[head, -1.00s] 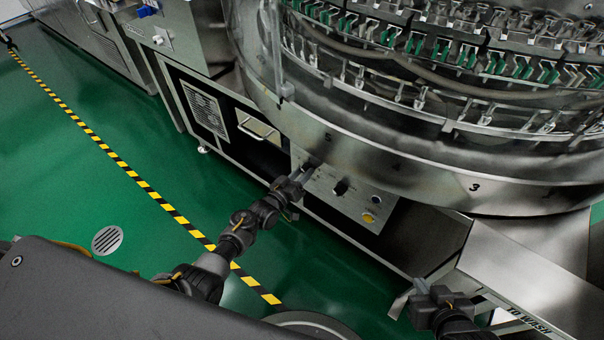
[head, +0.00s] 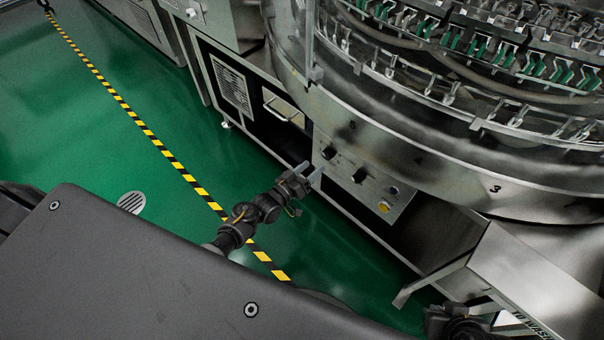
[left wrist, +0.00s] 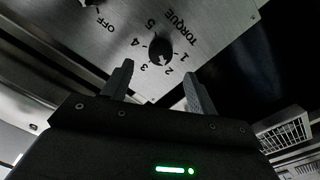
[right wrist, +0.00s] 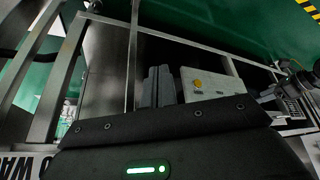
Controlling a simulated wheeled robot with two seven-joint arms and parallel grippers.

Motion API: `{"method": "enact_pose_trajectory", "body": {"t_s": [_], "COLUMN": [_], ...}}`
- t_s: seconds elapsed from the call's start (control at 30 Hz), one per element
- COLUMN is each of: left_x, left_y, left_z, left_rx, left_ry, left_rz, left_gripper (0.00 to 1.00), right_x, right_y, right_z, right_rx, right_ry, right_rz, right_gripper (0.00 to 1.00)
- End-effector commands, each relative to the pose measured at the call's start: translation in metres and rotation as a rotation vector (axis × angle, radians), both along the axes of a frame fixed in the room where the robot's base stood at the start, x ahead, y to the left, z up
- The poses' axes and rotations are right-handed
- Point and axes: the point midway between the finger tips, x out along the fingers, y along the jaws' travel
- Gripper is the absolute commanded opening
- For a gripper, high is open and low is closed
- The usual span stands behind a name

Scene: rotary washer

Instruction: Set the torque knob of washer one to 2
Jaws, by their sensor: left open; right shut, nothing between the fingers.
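The torque knob (left wrist: 160,52) is a dark round knob on a metal control panel, with TORQUE and the numbers 1 to 5 around it in the left wrist view. I cannot clearly tell which number it points to. It also shows in the head view (head: 328,152). My left gripper (head: 309,170) is open and empty, just in front of the panel, apart from the knob. In the left wrist view its fingertips (left wrist: 158,72) are on either side of the knob in the picture. My right gripper (right wrist: 158,86) is shut and empty, away from the panel.
A second knob (head: 359,175) by OFF and a yellow button (head: 384,207) are on the same panel. The washer's round rim (head: 420,160) overhangs above. A metal chute (head: 520,265) stands at right. The green floor at left is clear.

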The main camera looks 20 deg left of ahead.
Motion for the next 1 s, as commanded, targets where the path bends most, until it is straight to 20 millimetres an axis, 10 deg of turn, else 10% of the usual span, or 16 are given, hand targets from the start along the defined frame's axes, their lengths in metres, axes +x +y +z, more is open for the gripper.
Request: {"method": "enact_pose_trajectory", "body": {"t_s": [0.3, 1.0], "left_x": [-0.038, -0.041], "left_y": [0.015, 0.016], "left_z": [0.0, -0.007], "left_rx": [-0.001, 0.034], "left_ry": [0.001, 0.024], "left_rz": [-0.001, -0.003], "left_gripper": [0.59, 0.59], "right_x": [-0.021, -0.022], "right_y": [-0.012, -0.012], "right_z": [-0.008, -0.009], "right_rx": [-0.026, -0.027], "right_ry": [0.132, 0.136], "right_rz": [-0.033, -0.035], "right_gripper": [0.0, 0.0]}}
